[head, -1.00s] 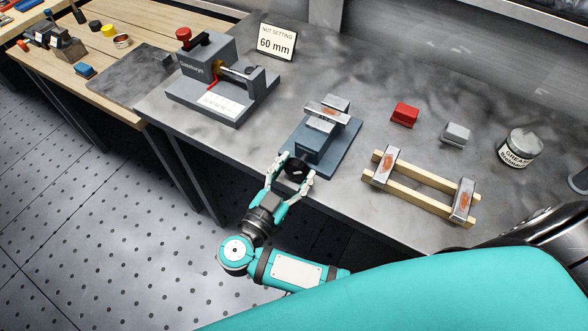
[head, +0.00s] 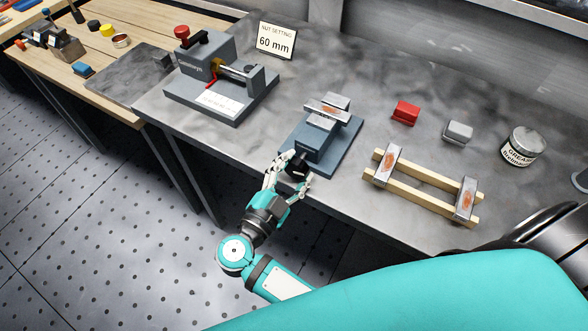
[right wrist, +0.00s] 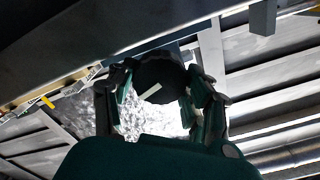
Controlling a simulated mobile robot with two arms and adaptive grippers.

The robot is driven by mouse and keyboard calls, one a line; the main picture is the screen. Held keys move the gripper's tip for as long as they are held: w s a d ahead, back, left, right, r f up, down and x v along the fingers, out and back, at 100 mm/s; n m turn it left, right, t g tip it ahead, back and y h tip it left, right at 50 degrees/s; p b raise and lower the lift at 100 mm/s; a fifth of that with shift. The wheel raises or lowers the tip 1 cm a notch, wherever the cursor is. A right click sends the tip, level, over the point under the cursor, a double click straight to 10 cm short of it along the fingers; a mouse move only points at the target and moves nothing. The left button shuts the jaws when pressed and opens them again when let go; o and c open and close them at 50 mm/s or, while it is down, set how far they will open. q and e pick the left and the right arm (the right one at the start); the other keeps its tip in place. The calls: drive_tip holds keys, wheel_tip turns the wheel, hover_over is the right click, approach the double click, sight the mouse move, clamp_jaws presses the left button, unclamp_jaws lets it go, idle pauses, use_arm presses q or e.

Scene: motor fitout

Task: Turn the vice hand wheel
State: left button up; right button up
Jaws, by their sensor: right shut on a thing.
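The blue-grey vice (head: 313,143) stands on its base plate near the front edge of the metal bench. Its black hand wheel (head: 297,167) faces the front edge. My right gripper (head: 291,174) has its fingers on either side of the wheel and is shut on it. In the right wrist view the dark round wheel (right wrist: 160,72) sits between the two fingers, with a pale mark on its face. Metal jaws (head: 328,111) with a rusty-brown patch show on top of the vice. My left gripper is not in view.
A grey machine (head: 208,68) with a red knob stands left, near a "60 mm" sign (head: 276,40). Right are a red block (head: 405,112), a grey block (head: 458,132), wooden rails (head: 420,195) with metal pieces, and a grease tin (head: 523,147). The floor before the bench is clear.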

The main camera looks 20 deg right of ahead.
drive_tip(key=o, duration=1.2)
